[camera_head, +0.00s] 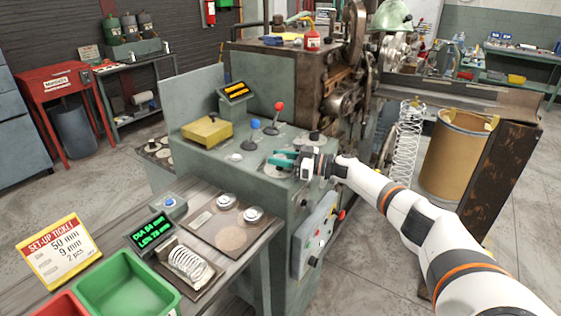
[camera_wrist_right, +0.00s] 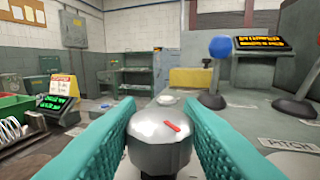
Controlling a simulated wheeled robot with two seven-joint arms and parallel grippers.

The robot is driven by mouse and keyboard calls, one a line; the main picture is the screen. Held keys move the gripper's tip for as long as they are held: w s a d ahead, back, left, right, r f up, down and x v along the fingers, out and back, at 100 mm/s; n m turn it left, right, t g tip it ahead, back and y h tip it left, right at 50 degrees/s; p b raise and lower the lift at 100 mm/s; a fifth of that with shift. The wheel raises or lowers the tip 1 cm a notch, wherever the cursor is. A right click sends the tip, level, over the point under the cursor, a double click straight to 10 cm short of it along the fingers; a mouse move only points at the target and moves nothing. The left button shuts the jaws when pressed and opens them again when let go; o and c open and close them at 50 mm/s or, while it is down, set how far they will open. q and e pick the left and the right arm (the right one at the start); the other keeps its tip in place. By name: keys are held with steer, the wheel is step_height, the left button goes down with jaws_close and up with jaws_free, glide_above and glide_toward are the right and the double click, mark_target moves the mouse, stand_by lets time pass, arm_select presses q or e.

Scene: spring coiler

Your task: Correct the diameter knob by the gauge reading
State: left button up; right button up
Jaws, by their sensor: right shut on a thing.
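My right gripper (camera_head: 283,160) reaches over the green coiler cabinet (camera_head: 243,178) from the right. In the right wrist view its teal fingers (camera_wrist_right: 158,118) are shut on the sides of a round metal knob (camera_wrist_right: 153,150) with a red pointer mark. The fingers hide most of this knob in the head view, and its label cannot be read. The gauge display (camera_head: 151,231) shows green text, seemingly DIA 54 mm and LEN 78 mm, but small. A coiled spring (camera_head: 188,264) lies beside it. The set-up ticket (camera_head: 58,251) reads 50 mm, 9 mm, 2 pcs. My left gripper is out of view.
A red-topped lever (camera_head: 278,107) and a blue-topped lever (camera_head: 255,124) stand behind my fingers. An amber display (camera_head: 235,91) and yellow box (camera_head: 207,131) are farther back. A green bin (camera_head: 127,284) sits at the front left. A tall spring (camera_head: 407,143) hangs near a brown drum (camera_head: 455,155).

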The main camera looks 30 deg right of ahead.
steer(key=o, duration=0.9)
steer(key=shift+o, duration=0.2)
steer(key=shift+d, duration=0.1)
steer(key=b+v, duration=0.2)
steer(key=v, duration=1)
steer(key=shift+b, duration=0.3)
steer(key=shift+r, duration=0.1)
